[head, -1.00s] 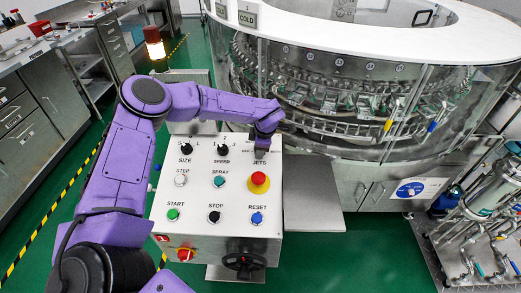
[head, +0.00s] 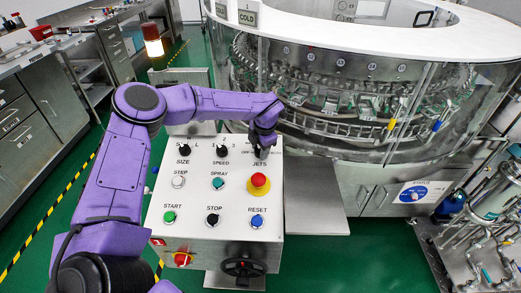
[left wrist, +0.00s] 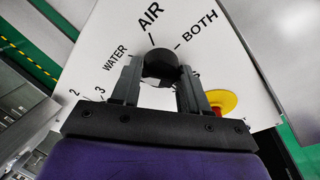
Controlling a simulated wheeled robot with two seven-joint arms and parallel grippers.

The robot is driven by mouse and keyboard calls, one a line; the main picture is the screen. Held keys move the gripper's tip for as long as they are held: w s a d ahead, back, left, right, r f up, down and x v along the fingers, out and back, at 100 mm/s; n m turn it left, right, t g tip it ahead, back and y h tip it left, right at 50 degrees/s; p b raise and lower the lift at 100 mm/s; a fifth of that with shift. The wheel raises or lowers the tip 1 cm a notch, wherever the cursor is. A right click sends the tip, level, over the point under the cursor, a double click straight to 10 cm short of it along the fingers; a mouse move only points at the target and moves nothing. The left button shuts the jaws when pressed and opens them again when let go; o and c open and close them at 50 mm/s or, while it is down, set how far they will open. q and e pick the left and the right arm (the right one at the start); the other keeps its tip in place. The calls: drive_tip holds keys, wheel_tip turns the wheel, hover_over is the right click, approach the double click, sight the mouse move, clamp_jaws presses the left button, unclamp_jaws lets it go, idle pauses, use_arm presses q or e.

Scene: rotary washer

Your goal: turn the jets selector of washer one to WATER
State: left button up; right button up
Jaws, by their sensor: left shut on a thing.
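The jets selector is a round black knob (left wrist: 160,65) on the white panel, in the middle of the left wrist view. The labels WATER, AIR and BOTH fan around it; the fourth label is mostly hidden by a finger. My left gripper (left wrist: 159,80) is shut on the knob, with one finger on each side. I cannot tell clearly which label the knob points to. In the head view my left gripper (head: 262,150) reaches down to the panel's top right corner, above the JETS label, and hides the knob. My right gripper is not in view.
A red emergency button on a yellow base (head: 259,184) sits just below the selector. SIZE (head: 185,149) and SPEED (head: 222,150) knobs are to its left. The glass-walled rotary washer (head: 350,95) stands behind the control console (head: 190,238).

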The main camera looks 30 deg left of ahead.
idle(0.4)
use_arm(q)
drive_tip(key=o, duration=1)
drive_tip(key=shift+r, duration=0.1)
drive_tip(key=b+v, duration=0.1)
drive_tip(key=v, duration=0.9)
drive_tip(key=shift+s+d+r, duration=0.1)
drive_tip(key=shift+r, duration=0.05)
